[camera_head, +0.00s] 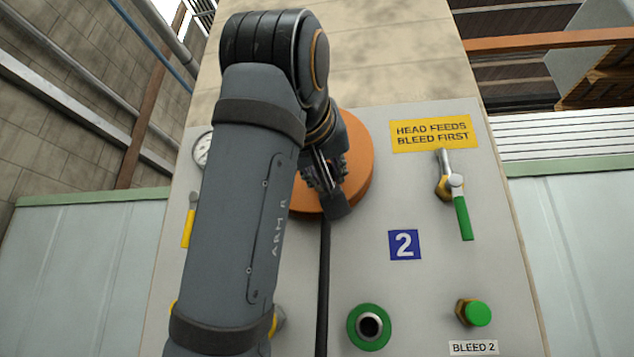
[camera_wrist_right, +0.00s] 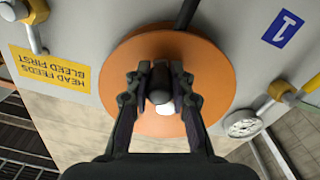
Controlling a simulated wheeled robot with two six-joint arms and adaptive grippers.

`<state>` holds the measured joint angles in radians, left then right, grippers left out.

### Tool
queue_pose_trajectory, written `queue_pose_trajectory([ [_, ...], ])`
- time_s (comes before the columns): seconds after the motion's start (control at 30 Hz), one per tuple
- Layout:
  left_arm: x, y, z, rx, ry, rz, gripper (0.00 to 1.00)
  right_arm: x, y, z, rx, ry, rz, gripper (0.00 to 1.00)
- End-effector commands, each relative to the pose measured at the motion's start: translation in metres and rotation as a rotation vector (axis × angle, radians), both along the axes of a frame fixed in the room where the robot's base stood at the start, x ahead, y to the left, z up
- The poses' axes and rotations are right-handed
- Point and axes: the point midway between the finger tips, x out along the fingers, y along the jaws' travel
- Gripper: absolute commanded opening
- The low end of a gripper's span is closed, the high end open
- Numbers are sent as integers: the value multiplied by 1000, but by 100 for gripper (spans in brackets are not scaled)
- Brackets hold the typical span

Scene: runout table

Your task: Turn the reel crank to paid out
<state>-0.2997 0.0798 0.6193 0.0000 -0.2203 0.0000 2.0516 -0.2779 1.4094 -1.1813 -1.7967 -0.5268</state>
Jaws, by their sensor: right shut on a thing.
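The orange reel (camera_head: 358,165) is a round disc on the upper part of a grey panel, half covered by my right arm in the head view. It fills the middle of the right wrist view (camera_wrist_right: 215,75). A dark crank knob (camera_wrist_right: 159,92) stands out from the reel's face. My right gripper (camera_wrist_right: 160,78) is shut on the knob, with one finger on either side. In the head view my right gripper (camera_head: 330,185) is in front of the reel and hides the crank. A black hose (camera_head: 323,285) hangs straight down from the reel. My left gripper is out of view.
The panel (camera_head: 420,285) carries a green-handled valve (camera_head: 463,215), a yellow sign (camera_head: 434,133), a blue "2" plate (camera_head: 404,245), a green-ringed port (camera_head: 369,326) and a green-capped bleed fitting (camera_head: 478,313). A gauge (camera_wrist_right: 243,124) is beside the reel. Open space lies before the panel's right side.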

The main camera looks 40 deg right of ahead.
Motion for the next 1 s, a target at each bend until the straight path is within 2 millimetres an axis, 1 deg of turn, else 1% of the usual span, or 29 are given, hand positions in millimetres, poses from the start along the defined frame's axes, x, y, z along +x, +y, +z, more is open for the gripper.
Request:
queue_pose_trajectory([
  [0.03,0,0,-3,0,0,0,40,-2,-2,-1,-16,19,-3,0],
  [0.33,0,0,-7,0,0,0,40,-7,-6,4,-92,108,-3,0],
  [0.87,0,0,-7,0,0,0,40,-7,-7,6,-109,126,-3,0],
  [0.9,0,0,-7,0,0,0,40,-7,-7,6,-109,126,-3,26],
  [1.0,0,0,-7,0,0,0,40,-7,-7,6,-109,126,-3,39],
])
